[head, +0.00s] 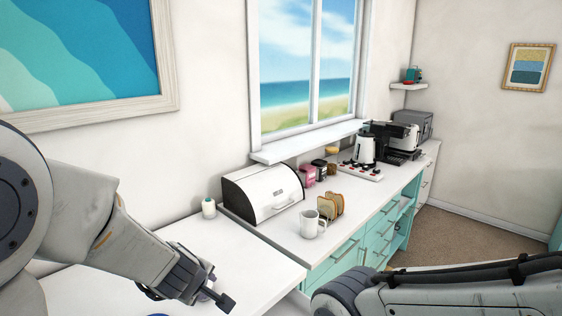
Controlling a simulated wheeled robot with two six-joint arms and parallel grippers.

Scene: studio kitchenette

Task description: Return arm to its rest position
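My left arm comes in from the left, and its dark gripper (220,285) is over the white table at the lower left. Its two fingers look apart, and I see nothing clearly held between them. A small pale, dark-rimmed thing shows partly behind this gripper, too hidden to name. My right arm (450,290) lies across the lower right corner. Its gripper is outside the view.
The white table (255,262) adjoins a counter with teal drawers (340,252). On the counter are a white bread box (262,192), mug (312,224), toast rack (331,206), stove (362,171) and kettle (366,150). Open floor (470,240) lies right.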

